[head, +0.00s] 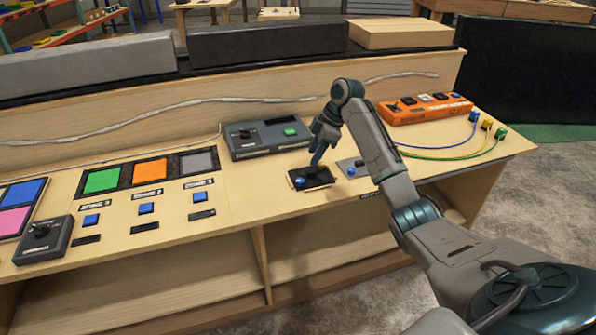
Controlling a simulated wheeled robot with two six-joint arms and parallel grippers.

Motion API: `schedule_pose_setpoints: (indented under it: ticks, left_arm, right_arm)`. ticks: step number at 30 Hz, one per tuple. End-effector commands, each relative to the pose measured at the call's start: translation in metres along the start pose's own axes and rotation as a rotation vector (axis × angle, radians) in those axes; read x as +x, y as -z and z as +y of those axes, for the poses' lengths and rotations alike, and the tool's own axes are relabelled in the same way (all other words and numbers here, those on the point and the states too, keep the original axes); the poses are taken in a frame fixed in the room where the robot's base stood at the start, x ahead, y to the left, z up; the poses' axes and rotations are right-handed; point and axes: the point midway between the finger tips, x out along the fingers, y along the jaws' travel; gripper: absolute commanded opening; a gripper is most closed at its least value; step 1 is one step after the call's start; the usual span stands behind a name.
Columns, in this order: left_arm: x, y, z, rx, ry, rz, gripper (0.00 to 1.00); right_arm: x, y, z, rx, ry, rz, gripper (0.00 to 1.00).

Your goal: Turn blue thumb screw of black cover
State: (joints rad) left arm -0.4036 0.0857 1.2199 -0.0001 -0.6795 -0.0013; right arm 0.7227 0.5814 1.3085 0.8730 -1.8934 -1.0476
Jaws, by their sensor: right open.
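The black cover (320,181) is a small dark plate lying on the wooden console. A blue thumb screw (299,182) shows at its left part. My right gripper (316,161) reaches down from above, with its fingertips over the back middle of the black cover, a little right of and behind the blue screw. It is open. Whether the fingertips touch the cover cannot be told. The gripper hides part of the cover. My left gripper is not in view.
A small grey plate with a blue knob (351,172) lies right of the cover, close to my forearm. A grey box with a green button (265,142) stands behind left. An orange power strip (425,108) and coloured cables (462,153) lie right. Zone panels (150,171) are left.

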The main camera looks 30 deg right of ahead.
Motion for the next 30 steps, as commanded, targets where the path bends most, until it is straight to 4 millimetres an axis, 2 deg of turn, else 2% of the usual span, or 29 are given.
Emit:
schedule_pose_setpoints:
  ticks: [9,15,20,28,30]
  left_arm:
    - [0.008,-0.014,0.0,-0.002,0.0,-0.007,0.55]
    - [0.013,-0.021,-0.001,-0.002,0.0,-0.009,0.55]
    - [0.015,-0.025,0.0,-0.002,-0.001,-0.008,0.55]
    - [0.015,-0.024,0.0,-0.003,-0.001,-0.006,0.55]
    - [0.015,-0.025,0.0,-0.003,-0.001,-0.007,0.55]
  right_arm:
    - [0.06,0.0,-0.001,0.003,0.005,0.0,0.45]
    - [0.087,0.0,-0.001,0.002,0.002,0.0,0.45]
    - [0.097,-0.001,-0.001,0.002,0.0,-0.001,0.45]
    - [0.098,-0.001,0.0,0.001,0.0,-0.001,0.45]
    - [0.098,-0.001,0.0,0.001,0.0,-0.001,0.31]
